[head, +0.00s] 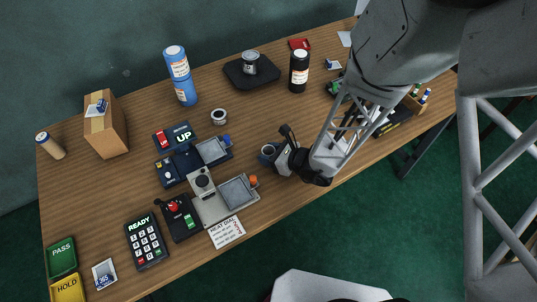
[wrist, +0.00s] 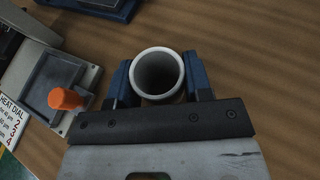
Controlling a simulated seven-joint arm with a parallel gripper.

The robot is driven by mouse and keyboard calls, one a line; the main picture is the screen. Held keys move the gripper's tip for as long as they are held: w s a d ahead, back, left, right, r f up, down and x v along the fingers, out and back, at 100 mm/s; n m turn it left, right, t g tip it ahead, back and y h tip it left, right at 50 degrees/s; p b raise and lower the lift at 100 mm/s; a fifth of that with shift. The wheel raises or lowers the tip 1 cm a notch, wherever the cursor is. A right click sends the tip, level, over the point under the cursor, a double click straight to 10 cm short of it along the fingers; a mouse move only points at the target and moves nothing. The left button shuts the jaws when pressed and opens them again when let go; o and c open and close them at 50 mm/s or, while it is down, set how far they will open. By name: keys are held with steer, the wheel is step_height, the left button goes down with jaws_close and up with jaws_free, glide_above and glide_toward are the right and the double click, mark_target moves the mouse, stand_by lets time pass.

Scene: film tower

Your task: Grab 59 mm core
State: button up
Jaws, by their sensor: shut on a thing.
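In the wrist view a short white hollow core (wrist: 157,73) stands upright between the two blue fingers of my gripper (wrist: 158,84). The fingers touch it on its left and right sides, and my gripper is shut on it. In the head view my gripper (head: 270,152) is low at the middle of the table, right of the grey machine, and the core is mostly hidden by it. Another short white ring-shaped core (head: 219,116) stands on the table farther back. No size marking can be read on either.
A grey machine with an orange knob (head: 253,181) is just left of my gripper. A dark scale (head: 251,71) with a can, a black bottle (head: 299,71) and blue cans (head: 180,77) stand at the back. A keypad (head: 146,240) is front left. Bare wood lies behind my gripper.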

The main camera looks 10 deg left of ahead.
mark_target(269, 147)
steer(key=shift+r, duration=0.15)
steer(key=shift+r, duration=1.75)
steer(key=s+d, duration=0.3)
steer(key=s, duration=0.1)
steer(key=s+d, duration=0.3)
steer(key=s, duration=0.2)
steer(key=s+d+r, duration=0.1)
steer(key=s+d, duration=0.2)
steer(key=s, duration=0.1)
steer(key=shift+s+r, duration=0.1)
steer(key=shift+s, duration=0.05)
